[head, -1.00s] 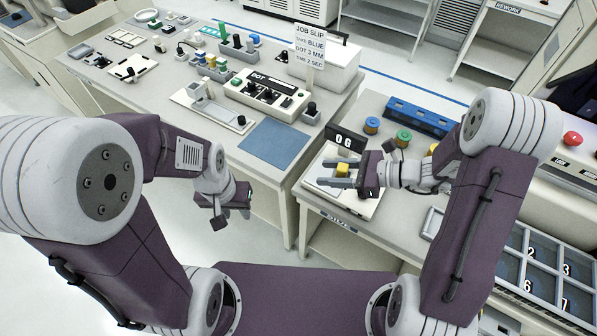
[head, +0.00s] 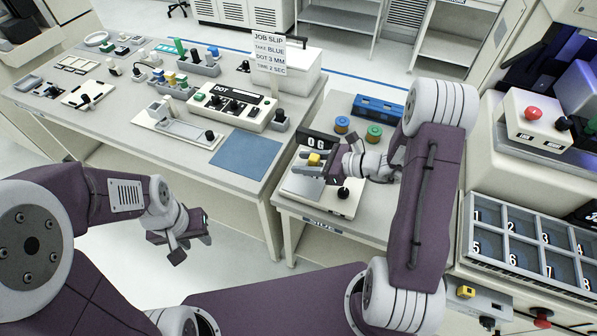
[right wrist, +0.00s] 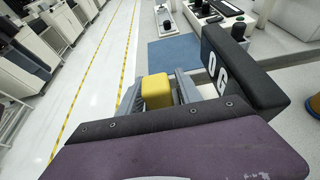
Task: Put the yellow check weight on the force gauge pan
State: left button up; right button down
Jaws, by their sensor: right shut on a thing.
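The yellow check weight (head: 314,159) is between the fingers of my right gripper (head: 312,162), which is shut on it. It also shows in the right wrist view (right wrist: 157,92), between the grey fingers. The force gauge (head: 345,207) is a pale flat unit on the side table, with a dark display (head: 318,143) behind. The weight appears over the gauge's pan area (head: 303,187), which the gripper partly hides. I cannot tell how large the gap below the weight is. My left gripper (head: 190,238) hangs in front of the left bench, apart from these things; its finger opening is unclear.
A blue-topped weight (head: 342,124) and a green-topped one (head: 374,132) stand behind my right gripper, near a blue rack (head: 379,106). The display stands close beside the right fingers. A blue mat (head: 246,155) lies bare on the left bench. A numbered tray (head: 468,238) is at right.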

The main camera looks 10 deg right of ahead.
aim_at(298, 177)
jog(key=shift+x, duration=1.2)
notch_tip(298, 177, down, 4)
jog(key=shift+r, duration=0.1)
jog(key=shift+d+f, duration=0.1)
jog(key=shift+f, duration=0.2)
jog(key=shift+f, duration=0.2)
jog(key=c, duration=0.8)
grip_release()
jog(key=shift+r, duration=0.15)
